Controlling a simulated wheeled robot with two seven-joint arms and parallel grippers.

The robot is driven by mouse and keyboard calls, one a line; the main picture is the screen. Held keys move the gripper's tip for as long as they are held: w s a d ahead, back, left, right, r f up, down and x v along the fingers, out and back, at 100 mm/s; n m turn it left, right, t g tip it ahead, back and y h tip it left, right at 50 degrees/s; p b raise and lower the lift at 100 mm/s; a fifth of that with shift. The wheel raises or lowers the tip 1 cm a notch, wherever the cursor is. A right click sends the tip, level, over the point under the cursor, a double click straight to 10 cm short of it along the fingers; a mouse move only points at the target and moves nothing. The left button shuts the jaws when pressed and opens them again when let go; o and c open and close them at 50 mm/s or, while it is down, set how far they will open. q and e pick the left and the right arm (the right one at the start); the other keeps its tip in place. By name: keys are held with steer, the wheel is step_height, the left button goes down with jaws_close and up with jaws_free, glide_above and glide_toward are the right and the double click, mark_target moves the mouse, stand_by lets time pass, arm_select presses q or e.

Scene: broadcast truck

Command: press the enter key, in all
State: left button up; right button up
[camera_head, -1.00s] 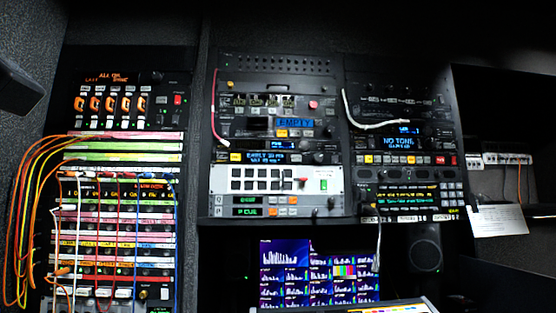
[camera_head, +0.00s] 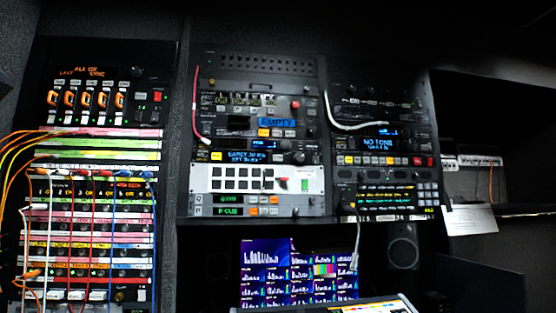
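An equipment rack fills the view, and no key marked enter is legible at this size. A keypad of small grey keys (camera_head: 427,194) sits at the right end of the lower right unit, beside its lit text display (camera_head: 386,194). A white panel with black square keys (camera_head: 257,179) is in the middle rack, with a red switch and a green key at its right. Neither of my grippers is in view.
A patch bay (camera_head: 95,215) with orange, red, white and blue cables stands at the left. A monitor (camera_head: 290,272) glows below the middle rack, with a lit control surface (camera_head: 365,308) at the bottom edge. A speaker (camera_head: 403,252) and a paper sheet (camera_head: 468,220) are at the right.

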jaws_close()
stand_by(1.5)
